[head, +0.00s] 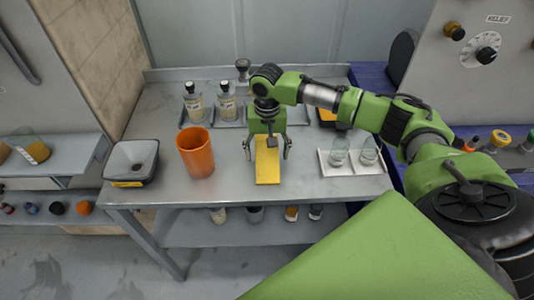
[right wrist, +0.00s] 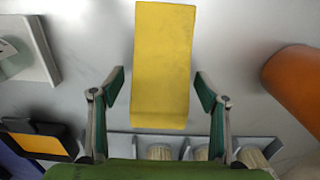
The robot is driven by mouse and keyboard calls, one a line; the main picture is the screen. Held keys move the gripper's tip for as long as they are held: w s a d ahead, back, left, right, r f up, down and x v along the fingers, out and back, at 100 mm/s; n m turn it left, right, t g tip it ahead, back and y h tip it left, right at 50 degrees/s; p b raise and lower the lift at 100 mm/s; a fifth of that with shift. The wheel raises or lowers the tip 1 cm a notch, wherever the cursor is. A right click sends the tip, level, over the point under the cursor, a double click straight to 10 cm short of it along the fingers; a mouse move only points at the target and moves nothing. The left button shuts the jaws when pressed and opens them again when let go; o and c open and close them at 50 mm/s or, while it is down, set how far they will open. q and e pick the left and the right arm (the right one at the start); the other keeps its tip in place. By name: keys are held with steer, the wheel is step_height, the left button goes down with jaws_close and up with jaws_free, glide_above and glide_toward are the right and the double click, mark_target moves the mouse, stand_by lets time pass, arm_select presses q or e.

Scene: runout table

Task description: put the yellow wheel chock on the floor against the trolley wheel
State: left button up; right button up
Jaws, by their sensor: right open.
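The yellow wheel chock (head: 268,167) lies on the grey metal table, near its front edge. My right gripper (head: 268,154) hangs over the chock's far end, pointing down, with one finger on each side. In the right wrist view the gripper (right wrist: 160,88) is open, and the chock (right wrist: 162,60) shows between and beyond the fingers, with a gap on both sides. My left gripper is not in view. I see no trolley wheel in either view.
A white tray (head: 358,170) with two glasses is to the right. Bottles (head: 194,104) stand behind. Bare floor (head: 75,255) shows at the lower left.

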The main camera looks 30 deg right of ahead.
steer(key=c, duration=1.3)
steer(key=shift+c, duration=0.7)
steer(key=shift+r, duration=0.15)
